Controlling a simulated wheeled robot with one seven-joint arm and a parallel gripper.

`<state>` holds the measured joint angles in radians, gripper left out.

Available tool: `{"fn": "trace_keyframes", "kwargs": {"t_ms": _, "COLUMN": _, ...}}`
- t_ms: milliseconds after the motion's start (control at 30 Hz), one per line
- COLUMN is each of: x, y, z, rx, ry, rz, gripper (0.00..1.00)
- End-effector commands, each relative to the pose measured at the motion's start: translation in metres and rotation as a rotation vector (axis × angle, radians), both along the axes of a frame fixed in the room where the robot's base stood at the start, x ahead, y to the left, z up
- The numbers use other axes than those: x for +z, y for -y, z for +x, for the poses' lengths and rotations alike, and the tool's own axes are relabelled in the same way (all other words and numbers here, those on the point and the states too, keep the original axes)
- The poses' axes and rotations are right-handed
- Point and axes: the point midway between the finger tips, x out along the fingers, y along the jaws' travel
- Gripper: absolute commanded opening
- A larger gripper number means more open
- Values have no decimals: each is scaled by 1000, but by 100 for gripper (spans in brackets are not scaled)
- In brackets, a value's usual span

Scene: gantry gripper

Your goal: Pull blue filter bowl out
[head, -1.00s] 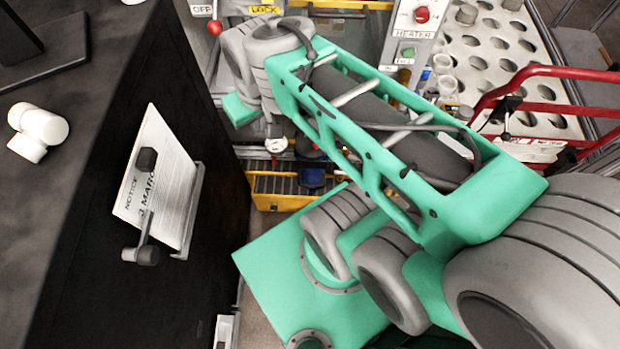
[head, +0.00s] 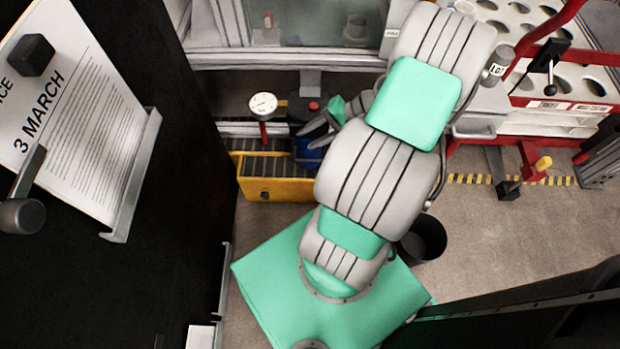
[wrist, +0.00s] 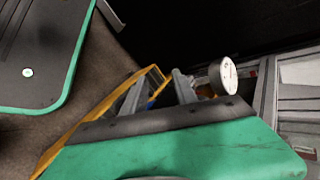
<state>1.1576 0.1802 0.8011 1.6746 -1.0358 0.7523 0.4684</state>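The blue filter bowl (head: 306,152) is low at the yellow-edged unit in the head view, partly covered by my gripper and arm. My gripper (head: 316,132) is beside its upper part, with grey fingers pointing toward it. In the wrist view my gripper (wrist: 160,86) shows two grey fingers spread apart. A small blue patch (wrist: 151,104), likely the bowl, shows between them near the left finger. Most of the bowl is hidden there by my gripper's body, and I cannot tell whether a finger touches it.
A white round gauge (head: 263,105) on a red stem stands left of the bowl; it is close to the right finger in the wrist view (wrist: 223,76). A yellow-edged tray (head: 278,190) lies below. A black cabinet with a notice (head: 85,110) is at left. Open floor (head: 480,230) lies right.

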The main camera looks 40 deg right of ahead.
Motion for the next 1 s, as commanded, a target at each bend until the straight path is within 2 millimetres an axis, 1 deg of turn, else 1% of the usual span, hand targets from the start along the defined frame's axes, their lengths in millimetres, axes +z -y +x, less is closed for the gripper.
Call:
{"fn": "trace_keyframes", "kwargs": {"t_ms": 33, "x": -64, "y": 13, "z": -14, "rx": -114, "ry": 30, "rz": 111, "gripper": 34}}
{"fn": "trace_keyframes", "kwargs": {"t_ms": 100, "x": -98, "y": 26, "z": -29, "rx": -250, "ry": 96, "rz": 244, "gripper": 34}}
{"fn": "trace_keyframes", "kwargs": {"t_ms": 200, "x": -118, "y": 37, "z": -44, "rx": -377, "ry": 177, "rz": 367, "gripper": 34}}
{"fn": "trace_keyframes", "kwargs": {"t_ms": 300, "x": -124, "y": 42, "z": -53, "rx": -444, "ry": 227, "rz": 430, "gripper": 34}}
{"fn": "trace_keyframes", "kwargs": {"t_ms": 400, "x": -124, "y": 41, "z": -52, "rx": -462, "ry": 243, "rz": 448, "gripper": 34}}
{"fn": "trace_keyframes", "kwargs": {"t_ms": 467, "x": -125, "y": 37, "z": -47, "rx": -460, "ry": 243, "rz": 448, "gripper": 34}}
{"fn": "trace_keyframes", "kwargs": {"t_ms": 667, "x": -135, "y": 15, "z": -16, "rx": -455, "ry": 242, "rz": 445, "gripper": 34}}
{"fn": "trace_keyframes", "kwargs": {"t_ms": 800, "x": -137, "y": 3, "z": 1, "rx": -457, "ry": 243, "rz": 445, "gripper": 34}}
{"fn": "trace_keyframes", "kwargs": {"t_ms": 900, "x": -137, "y": -1, "z": 7, "rx": -457, "ry": 243, "rz": 445, "gripper": 34}}
{"fn": "trace_keyframes", "kwargs": {"t_ms": 1000, "x": -137, "y": -1, "z": 8, "rx": -459, "ry": 243, "rz": 445, "gripper": 34}}
